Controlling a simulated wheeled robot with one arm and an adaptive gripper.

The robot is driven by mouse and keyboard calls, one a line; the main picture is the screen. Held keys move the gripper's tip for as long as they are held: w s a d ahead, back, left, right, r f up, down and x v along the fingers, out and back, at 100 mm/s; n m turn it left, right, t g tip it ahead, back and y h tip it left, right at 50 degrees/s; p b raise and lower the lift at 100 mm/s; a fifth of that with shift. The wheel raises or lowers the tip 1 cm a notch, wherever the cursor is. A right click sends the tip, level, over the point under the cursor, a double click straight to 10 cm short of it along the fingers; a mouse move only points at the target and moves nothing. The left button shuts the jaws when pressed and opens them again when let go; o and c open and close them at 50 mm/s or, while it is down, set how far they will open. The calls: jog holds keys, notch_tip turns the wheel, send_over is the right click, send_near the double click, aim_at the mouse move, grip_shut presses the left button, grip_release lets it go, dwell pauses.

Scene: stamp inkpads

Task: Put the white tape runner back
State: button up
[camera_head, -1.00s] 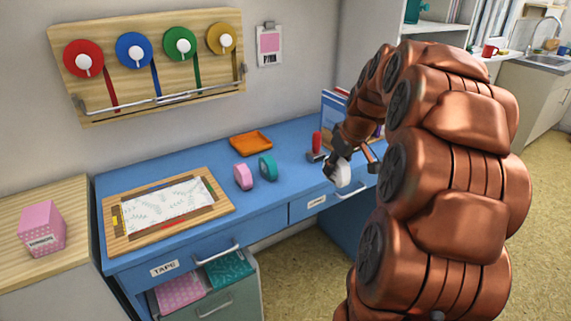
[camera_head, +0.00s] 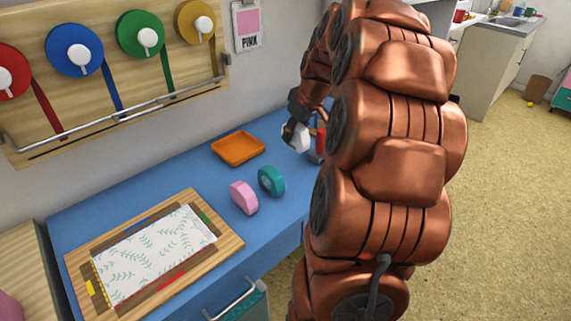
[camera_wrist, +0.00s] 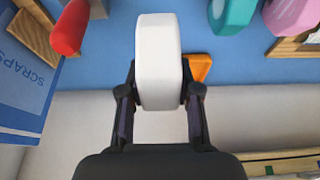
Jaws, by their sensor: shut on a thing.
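The white tape runner (camera_wrist: 158,65) is held between the two fingers of my gripper (camera_wrist: 158,95), which is shut on it. In the head view, the white tape runner (camera_head: 296,137) shows above the blue desk, right of the orange tray, with my gripper (camera_head: 300,122) around it and partly hidden by my arm. A pink tape runner (camera_head: 244,197) and a teal tape runner (camera_head: 271,181) stand side by side on the desk; the teal one (camera_wrist: 232,14) and pink one (camera_wrist: 292,14) also show at the top right of the wrist view.
An orange tray (camera_head: 238,147) lies at the back of the blue desk (camera_head: 180,180). A wooden board with a patterned sheet (camera_head: 155,255) lies at the front left. A red-handled object (camera_wrist: 70,27) and a blue SCRAPS box (camera_wrist: 25,75) are at the wrist view's left.

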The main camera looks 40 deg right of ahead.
jog(key=shift+f, duration=4.75)
jog(key=shift+f, duration=0.2)
jog(key=o, duration=1)
jog(key=shift+r, duration=0.1)
